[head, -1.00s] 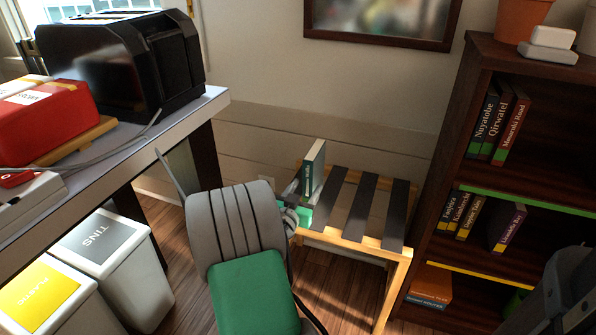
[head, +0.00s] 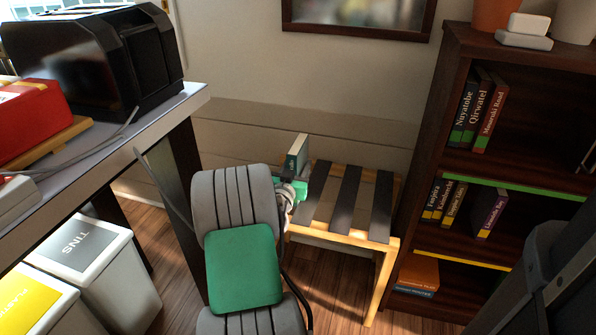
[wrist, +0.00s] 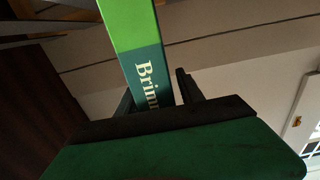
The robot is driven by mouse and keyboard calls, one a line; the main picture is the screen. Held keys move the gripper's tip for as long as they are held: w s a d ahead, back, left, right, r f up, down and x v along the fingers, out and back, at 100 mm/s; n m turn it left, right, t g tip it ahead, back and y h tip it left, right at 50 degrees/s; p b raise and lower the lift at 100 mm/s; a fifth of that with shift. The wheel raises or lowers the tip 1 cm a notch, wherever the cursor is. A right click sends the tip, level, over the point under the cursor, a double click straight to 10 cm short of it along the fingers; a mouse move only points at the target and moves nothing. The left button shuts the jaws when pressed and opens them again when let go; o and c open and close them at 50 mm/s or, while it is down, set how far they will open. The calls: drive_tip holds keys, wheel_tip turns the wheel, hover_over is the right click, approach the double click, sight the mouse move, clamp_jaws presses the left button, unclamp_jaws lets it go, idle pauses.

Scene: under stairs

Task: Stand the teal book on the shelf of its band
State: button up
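The bookcase (head: 427,160) stands to the right. Its upper shelf has a green edge strip (head: 520,187) and holds green-banded books (head: 476,112). The shelf below has a yellow strip (head: 462,260) and yellow-banded books (head: 452,205).
The slatted bench (head: 345,238) stands between my gripper and the bookcase. A desk (head: 170,112) with a black toaster-like appliance (head: 95,65) is at left, above bins (head: 85,250). A dark object (head: 545,275) covers the bookcase's lower right. The green-edged shelf has room right of its books.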

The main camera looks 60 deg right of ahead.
clamp_jaws()
drive_tip(key=shift+r, duration=0.1)
idle(0.6)
